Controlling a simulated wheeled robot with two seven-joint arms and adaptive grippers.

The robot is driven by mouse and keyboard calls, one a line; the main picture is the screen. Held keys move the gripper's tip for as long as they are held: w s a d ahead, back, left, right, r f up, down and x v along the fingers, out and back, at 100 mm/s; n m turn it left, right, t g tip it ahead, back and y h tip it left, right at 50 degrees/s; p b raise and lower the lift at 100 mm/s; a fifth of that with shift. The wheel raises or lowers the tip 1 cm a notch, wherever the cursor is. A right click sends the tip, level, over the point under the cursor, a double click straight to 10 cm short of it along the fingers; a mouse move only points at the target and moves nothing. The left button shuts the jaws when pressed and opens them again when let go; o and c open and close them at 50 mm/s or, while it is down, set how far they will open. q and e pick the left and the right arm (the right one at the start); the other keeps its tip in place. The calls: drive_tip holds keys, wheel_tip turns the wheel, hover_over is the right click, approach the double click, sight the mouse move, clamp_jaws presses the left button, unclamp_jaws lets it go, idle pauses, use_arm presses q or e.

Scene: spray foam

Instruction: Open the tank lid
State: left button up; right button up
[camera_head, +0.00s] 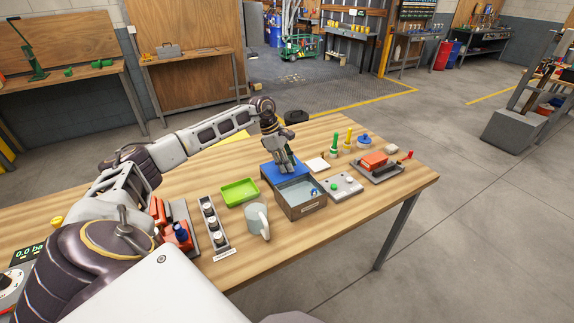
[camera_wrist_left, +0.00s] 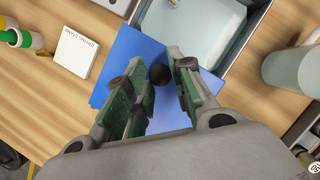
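The tank (camera_head: 303,211) is a grey open-topped box on the workbench, with a pale blue inside visible. Its blue lid (camera_head: 270,172) is off the opening and sits just behind the tank in the head view. In the left wrist view, the lid (camera_wrist_left: 122,62) has a round black knob (camera_wrist_left: 160,74) between my left gripper's fingertips. My left gripper (camera_head: 285,169) points down at the lid, its fingers close around the knob. The tank also shows at the top of the wrist view (camera_wrist_left: 236,55). Whether the lid touches the table is hidden. My right gripper is not seen.
A white card (camera_head: 318,164) and upright green and yellow tools (camera_head: 334,144) stand behind. The front right tabletop is clear.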

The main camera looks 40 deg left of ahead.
use_arm(q)
drive_tip(key=o, duration=0.3)
drive_tip(key=shift+o, duration=0.2)
drive_tip(key=v, duration=1.2)
drive_tip(key=shift+d, duration=0.1)
idle(0.6)
